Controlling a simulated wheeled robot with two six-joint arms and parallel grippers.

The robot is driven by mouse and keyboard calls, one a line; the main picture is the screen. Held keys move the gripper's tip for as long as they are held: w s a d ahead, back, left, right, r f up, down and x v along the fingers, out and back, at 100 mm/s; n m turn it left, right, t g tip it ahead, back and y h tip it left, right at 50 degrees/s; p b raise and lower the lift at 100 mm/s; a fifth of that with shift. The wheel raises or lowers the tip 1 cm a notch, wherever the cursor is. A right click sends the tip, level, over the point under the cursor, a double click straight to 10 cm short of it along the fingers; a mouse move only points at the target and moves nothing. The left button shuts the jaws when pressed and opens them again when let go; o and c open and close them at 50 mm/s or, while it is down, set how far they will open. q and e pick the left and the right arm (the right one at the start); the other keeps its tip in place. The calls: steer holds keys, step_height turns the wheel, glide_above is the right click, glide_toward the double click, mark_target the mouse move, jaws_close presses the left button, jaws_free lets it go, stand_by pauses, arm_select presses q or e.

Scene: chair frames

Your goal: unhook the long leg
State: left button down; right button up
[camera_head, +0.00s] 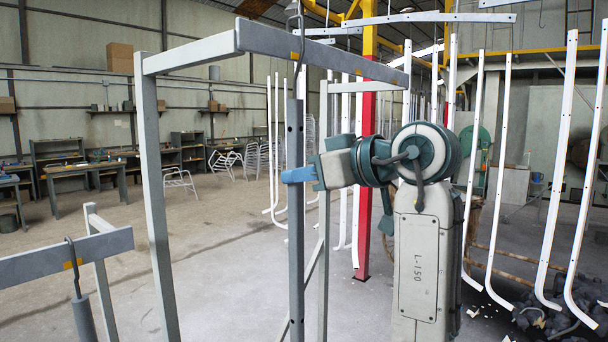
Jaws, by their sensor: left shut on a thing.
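The long leg (296,240) is a dark grey bar hanging upright in the middle of the head view. Its upper end is close below a wire hook (293,22) on the grey top rail (330,55); I cannot tell whether it is still on the hook. My left gripper (299,174) has blue fingers and is shut on the leg in its upper half, reaching it from the right. The fingers hide a short piece of the leg. My right gripper is not in view.
A grey frame with an upright post (158,210) stands left of the leg. A lower rail (62,258) at the left carries a hook with another dark grey bar (85,318). White bent tubes (560,170) hang at the right. Open floor lies behind, with workbenches farther back.

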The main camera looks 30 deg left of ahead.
arm_select(q)
steer(key=shift+r, duration=0.1)
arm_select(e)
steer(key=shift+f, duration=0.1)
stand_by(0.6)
